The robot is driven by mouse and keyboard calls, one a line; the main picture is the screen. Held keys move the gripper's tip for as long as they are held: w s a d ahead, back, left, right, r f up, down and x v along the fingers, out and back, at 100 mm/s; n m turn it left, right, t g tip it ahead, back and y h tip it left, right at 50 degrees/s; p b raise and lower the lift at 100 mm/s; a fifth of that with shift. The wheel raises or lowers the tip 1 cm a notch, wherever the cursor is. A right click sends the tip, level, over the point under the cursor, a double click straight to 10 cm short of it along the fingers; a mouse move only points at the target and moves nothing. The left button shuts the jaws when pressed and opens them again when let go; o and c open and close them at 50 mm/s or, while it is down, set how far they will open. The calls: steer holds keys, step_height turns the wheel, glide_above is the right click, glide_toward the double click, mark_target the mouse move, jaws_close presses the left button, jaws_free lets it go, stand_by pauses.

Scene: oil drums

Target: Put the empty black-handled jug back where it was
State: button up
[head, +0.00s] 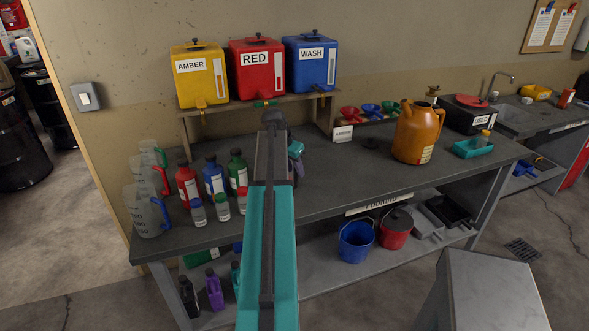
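No black-handled jug can be made out; my arm hides part of the bench behind it. Several clear measuring jugs stand at the bench's left end: one with a green handle (151,157), one with a red handle (148,172) and one with a blue handle (147,217). My arm reaches away over the middle of the bench. Only a small part of my gripper (296,152) shows at the right of the arm, and its fingers are not clear. Whether it holds anything cannot be seen.
Amber (199,78), red (257,72) and blue (310,66) tanks stand on a rack. Bottles (188,186) crowd the left of the bench (350,190). An orange can (418,135) and teal tray (472,150) stand right. The front middle is clear.

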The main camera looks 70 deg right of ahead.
steer(key=shift+r, duration=0.2)
steer(key=b+v, duration=0.2)
steer(key=v, duration=1)
steer(key=shift+b, duration=0.4)
stand_by(0.5)
